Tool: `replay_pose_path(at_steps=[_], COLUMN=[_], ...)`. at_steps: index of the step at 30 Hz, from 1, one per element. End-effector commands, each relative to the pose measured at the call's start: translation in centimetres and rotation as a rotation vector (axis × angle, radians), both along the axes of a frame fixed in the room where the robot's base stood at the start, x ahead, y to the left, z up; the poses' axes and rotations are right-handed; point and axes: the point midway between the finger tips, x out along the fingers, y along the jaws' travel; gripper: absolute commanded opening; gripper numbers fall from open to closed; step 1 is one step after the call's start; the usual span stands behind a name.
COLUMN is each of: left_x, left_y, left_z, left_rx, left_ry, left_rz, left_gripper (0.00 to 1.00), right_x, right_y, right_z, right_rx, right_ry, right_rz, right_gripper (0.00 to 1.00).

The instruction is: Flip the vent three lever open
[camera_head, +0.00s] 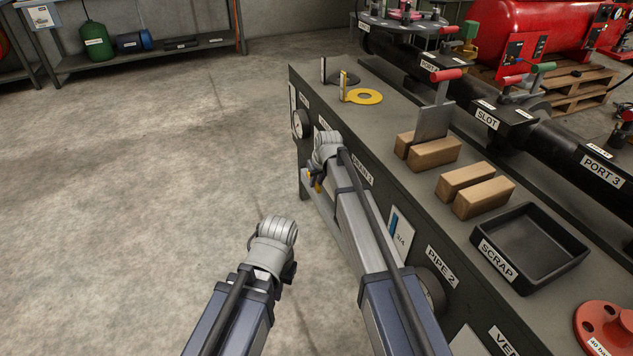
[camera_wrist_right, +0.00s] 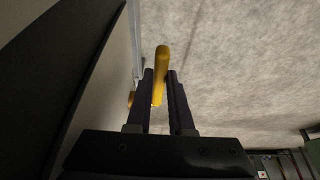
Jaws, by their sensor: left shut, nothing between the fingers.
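A yellow lever (camera_head: 317,184) shows in the head view on the bench's front side, partly hidden by my right wrist; I cannot read which vent it belongs to. In the right wrist view the yellow lever (camera_wrist_right: 161,62) stands between the two dark fingers of my right gripper (camera_wrist_right: 160,76) and reaches past their tips. Whether the fingers press on it is hard to tell. My right gripper is mostly hidden in the head view. My left gripper (camera_head: 286,270) is shut and empty over the floor, left of the bench, its fingers mostly hidden by its wrist.
The bench (camera_head: 400,115) runs along the right, with a gauge (camera_head: 300,124) and labels on its front. The floor (camera_head: 150,190) at left is clear.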

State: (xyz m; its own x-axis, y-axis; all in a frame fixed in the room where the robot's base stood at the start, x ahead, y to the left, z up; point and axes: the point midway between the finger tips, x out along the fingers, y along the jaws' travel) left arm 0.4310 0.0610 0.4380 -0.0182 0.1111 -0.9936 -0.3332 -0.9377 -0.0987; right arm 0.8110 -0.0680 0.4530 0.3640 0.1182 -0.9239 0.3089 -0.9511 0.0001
Motion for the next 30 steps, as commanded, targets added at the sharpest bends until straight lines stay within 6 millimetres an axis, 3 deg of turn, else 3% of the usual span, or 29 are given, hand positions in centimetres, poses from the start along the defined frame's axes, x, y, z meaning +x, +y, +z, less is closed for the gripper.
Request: replay_pose_path(at_steps=[5, 30], left_x=[0.0, 0.0], left_y=[0.0, 0.0], left_z=[0.0, -0.01], left_rx=[0.0, 0.0], left_ry=[0.0, 0.0], left_rz=[0.0, 0.0], left_gripper=[0.0, 0.0], right_x=[-0.01, -0.02], right_y=[0.0, 0.0], right_z=[0.0, -0.01], right_rx=[0.0, 0.0], right_ry=[0.0, 0.0], right_rz=[0.0, 0.0], right_gripper=[0.0, 0.0])
